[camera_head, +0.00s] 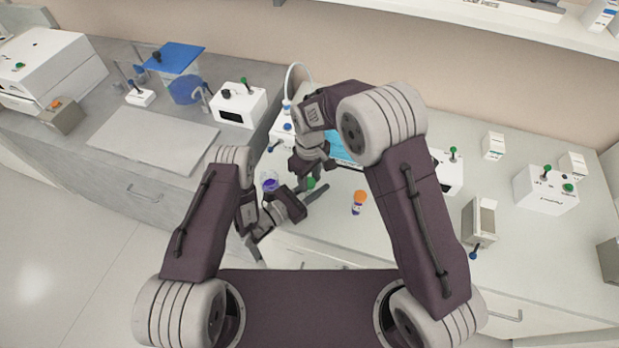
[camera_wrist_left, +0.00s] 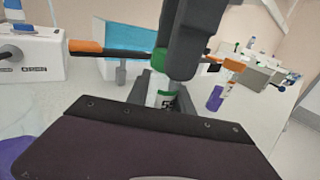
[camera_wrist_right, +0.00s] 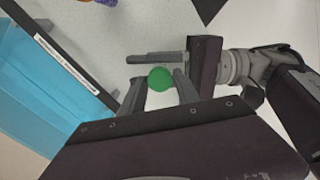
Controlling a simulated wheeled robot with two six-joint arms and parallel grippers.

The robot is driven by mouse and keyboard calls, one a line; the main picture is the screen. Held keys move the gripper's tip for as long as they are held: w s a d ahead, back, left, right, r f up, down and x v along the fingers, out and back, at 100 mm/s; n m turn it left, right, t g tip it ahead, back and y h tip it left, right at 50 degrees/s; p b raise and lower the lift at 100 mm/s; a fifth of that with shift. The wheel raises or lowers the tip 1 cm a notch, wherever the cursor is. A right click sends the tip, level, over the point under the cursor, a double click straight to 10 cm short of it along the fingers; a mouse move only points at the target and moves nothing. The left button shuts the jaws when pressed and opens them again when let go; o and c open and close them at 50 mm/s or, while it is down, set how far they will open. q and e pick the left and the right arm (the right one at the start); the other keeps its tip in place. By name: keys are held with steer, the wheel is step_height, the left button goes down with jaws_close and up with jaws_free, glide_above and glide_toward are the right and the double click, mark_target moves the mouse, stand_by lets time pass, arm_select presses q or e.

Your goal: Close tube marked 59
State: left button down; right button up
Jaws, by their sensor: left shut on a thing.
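A clear tube with a dark mark (camera_wrist_left: 166,100), too small to read, stands between the fingers of my left gripper, which is shut on it. A green cap (camera_wrist_right: 160,78) is at its top; whether it is seated or apart I cannot tell. The cap also shows in the head view (camera_head: 311,183) and the left wrist view (camera_wrist_left: 160,58). My left gripper (camera_head: 313,190) reaches in low from the left. My right gripper (camera_wrist_right: 160,82) points down from above, its open fingers on either side of the cap. Its dark body hides part of the cap in the left wrist view.
A tube with an orange cap and purple contents (camera_head: 358,207) stands to the right. A purple round container (camera_head: 269,184) is beside the left arm. A blue-topped device (camera_head: 340,150) lies behind the right gripper. White boxes with green knobs (camera_head: 545,190) stand farther right.

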steer(key=shift+o, duration=1)
step_height(320, 180, up, 12)
arm_select(q)
steer(key=c, duration=1)
jaws_free()
steer(key=shift+c, duration=0.2)
steer(key=b+v, duration=0.1)
steer(key=v, duration=0.7)
steer(key=shift+s+a, duration=0.15)
steer(key=shift+a, duration=0.1)
steer(key=shift+s+a, duration=0.15)
steer(key=shift+s, duration=0.05)
arm_select(e)
steer(key=shift+f, duration=0.6)
